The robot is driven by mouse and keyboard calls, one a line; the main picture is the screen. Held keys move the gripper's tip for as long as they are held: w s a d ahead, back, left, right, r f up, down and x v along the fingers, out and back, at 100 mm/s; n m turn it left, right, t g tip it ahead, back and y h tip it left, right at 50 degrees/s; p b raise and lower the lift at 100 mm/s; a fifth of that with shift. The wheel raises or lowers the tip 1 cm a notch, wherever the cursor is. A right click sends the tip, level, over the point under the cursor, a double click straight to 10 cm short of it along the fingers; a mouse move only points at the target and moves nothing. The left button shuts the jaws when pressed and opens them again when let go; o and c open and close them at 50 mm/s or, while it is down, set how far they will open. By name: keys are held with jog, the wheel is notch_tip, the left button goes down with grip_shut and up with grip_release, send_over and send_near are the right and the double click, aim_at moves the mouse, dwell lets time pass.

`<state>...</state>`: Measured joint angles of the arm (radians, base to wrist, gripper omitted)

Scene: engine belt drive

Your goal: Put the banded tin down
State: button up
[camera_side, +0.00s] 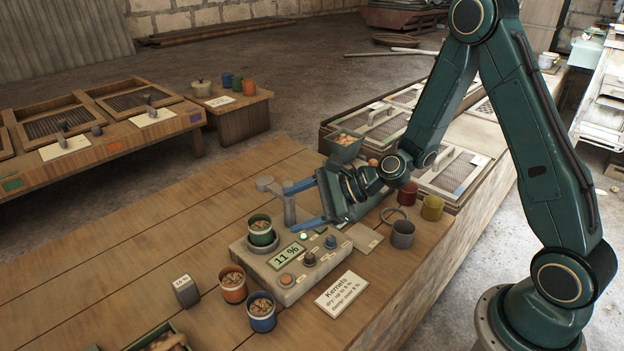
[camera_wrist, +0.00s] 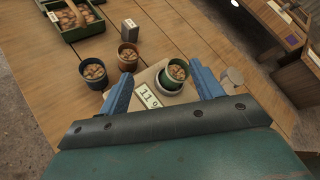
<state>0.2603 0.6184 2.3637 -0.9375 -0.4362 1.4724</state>
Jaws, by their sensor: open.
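A green tin (camera_side: 261,231) with pale bands, full of nuts or kernels, stands upright on the round plate of the meter (camera_side: 262,262). It also shows in the wrist view (camera_wrist: 173,76), between my two blue fingers. My gripper (camera_side: 290,207) is open and empty, a short way from the green tin and not touching it; in the wrist view my fingers (camera_wrist: 161,72) spread wide. The meter display (camera_side: 288,254) reads 11 %. An orange tin (camera_side: 233,285) and a blue tin (camera_side: 262,312), both filled, stand on the bench beside the meter.
A sign headed Kernels (camera_side: 341,294) lies in front of the meter. A grey post (camera_side: 289,203) stands near my fingers. Empty red (camera_side: 407,194), yellow (camera_side: 432,207) and grey (camera_side: 402,234) cups stand at right.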

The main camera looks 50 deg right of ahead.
jog(key=s+d+r+n+g+h, duration=0.1)
jog(key=s+d+r+n+h, duration=0.1)
jog(key=s+r+n, duration=0.3)
jog(key=s+d+r+n+g+h, duration=0.1)
jog(key=s+d+r+n+h, duration=0.2)
jog(key=s+r+n, duration=0.3)
jog(key=s+d+r+n+g+h, duration=0.1)
jog(key=s+d+r+n+h, duration=0.2)
jog(key=s+r+n, duration=0.3)
jog(key=s+n, duration=0.4)
jog(key=s, duration=0.5)
jog(key=shift+r+g, duration=0.15)
jog(key=shift+g, duration=0.15)
jog(key=shift+o, duration=0.2)
jog(key=shift+s+d+n, duration=0.15)
jog(key=shift+s+n, duration=0.15)
jog(key=shift+s, duration=0.25)
jog(key=shift+o, duration=0.2)
jog(key=shift+w, duration=0.1)
